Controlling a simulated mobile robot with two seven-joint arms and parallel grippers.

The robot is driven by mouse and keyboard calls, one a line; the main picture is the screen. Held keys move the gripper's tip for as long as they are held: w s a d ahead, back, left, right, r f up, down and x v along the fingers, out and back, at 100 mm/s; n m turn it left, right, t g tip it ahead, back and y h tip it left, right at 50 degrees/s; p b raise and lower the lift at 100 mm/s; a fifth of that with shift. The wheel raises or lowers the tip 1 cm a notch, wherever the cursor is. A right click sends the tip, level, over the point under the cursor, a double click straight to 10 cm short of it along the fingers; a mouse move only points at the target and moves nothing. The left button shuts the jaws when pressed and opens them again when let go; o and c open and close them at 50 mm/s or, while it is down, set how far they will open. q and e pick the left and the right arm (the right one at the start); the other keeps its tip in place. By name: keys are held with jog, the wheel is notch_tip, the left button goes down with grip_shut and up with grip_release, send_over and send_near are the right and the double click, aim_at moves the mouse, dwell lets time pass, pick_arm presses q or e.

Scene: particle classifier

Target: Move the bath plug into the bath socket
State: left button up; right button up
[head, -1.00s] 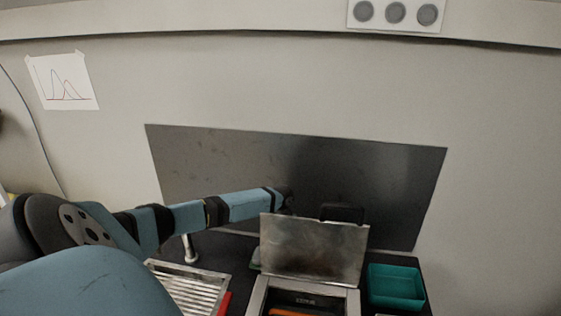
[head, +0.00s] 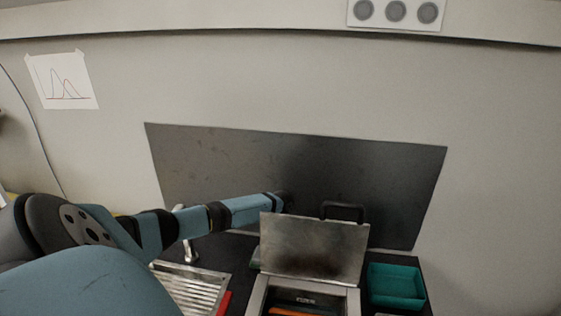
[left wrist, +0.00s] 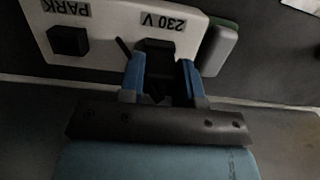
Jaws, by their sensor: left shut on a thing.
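In the left wrist view my left gripper (left wrist: 162,80) has blue fingers shut on a small black plug (left wrist: 157,56). The plug lies against or just in front of a white panel (left wrist: 110,18), below its upside-down "230 V" label. I cannot tell whether it sits in a socket there. A square black plug or socket (left wrist: 68,41) is at the upside-down "PARK" label on the left. No "bath" label is readable. In the head view my left arm reaches from the left to behind a raised metal lid, which hides the gripper. My right gripper is not in view.
The raised metal lid (head: 314,250) of a box stands in front of the arm's end. A slatted metal rack (head: 190,287) lies to its left and a teal tray (head: 396,286) to its right. A dark panel (head: 350,180) covers the wall behind.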

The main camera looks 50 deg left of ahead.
pick_arm(q)
jog(key=shift+d+f, duration=0.1)
jog(key=shift+f, duration=0.15)
jog(key=o, duration=1)
jog(key=shift+f, duration=0.1)
jog(key=shift+r, duration=0.2)
notch_tip(320, 180, up, 13)
jog(key=w+a+b, duration=0.1)
jog(key=shift+w+a+r, duration=0.2)
jog(key=shift+w, duration=0.1)
